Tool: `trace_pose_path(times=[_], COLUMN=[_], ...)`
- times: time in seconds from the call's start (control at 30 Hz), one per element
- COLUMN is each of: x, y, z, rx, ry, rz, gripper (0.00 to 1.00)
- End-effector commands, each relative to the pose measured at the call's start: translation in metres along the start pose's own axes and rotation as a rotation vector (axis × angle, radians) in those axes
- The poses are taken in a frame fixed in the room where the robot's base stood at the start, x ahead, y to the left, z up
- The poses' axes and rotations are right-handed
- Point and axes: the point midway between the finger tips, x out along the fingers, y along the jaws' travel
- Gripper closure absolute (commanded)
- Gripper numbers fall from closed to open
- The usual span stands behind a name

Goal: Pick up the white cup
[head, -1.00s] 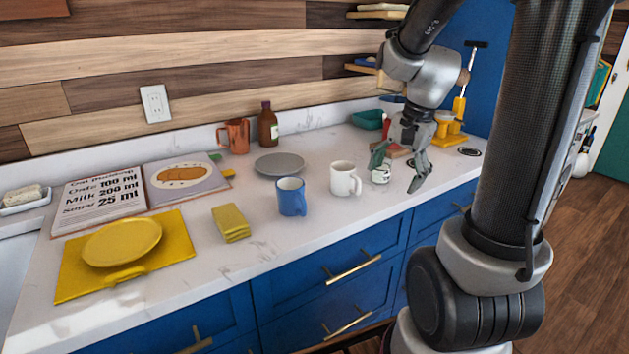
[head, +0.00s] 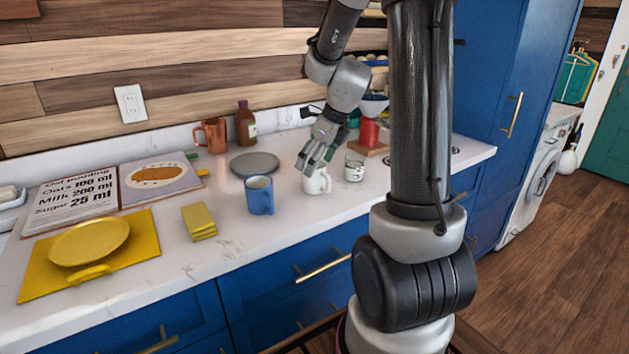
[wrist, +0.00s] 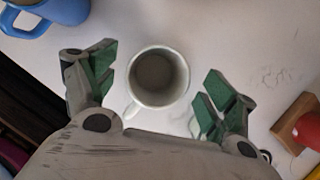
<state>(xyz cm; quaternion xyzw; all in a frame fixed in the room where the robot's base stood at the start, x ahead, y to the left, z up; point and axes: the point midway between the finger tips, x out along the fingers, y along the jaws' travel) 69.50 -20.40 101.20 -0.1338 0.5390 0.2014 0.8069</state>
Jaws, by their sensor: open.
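The white cup (head: 317,183) stands upright on the counter, right of the blue mug (head: 259,195), partly hidden behind my gripper in the head view. In the wrist view the white cup (wrist: 158,78) shows from above, empty, its handle toward the lower left. My gripper (head: 318,160) is over the cup, pointing down. In the wrist view my gripper (wrist: 160,92) is open, with one green-padded finger on each side of the cup and a gap on both sides. I cannot tell the exact height of the fingertips against the rim.
A small patterned cup (head: 354,170) stands close right of the white cup. A grey plate (head: 255,164), copper pitcher (head: 212,134) and brown bottle (head: 245,124) are behind to the left. A red object (head: 369,131) on a wooden board is behind right.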

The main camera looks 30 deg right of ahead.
Motion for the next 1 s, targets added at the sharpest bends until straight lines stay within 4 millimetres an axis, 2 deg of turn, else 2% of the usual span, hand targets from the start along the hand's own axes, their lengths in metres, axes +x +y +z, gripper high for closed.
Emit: trace_pose_path(times=[0.3,0.6,0.9,1.0], x=[0.046,0.051,0.051,0.051], y=[0.001,0.001,0.001,0.001], z=[-0.008,-0.008,-0.008,-0.008], rx=[-0.001,-0.002,-0.003,-0.003], ry=[0.002,0.0,0.0,0.0], rz=[0.002,0.0,0.0,-0.001], gripper=[0.15,0.15,0.7,0.7])
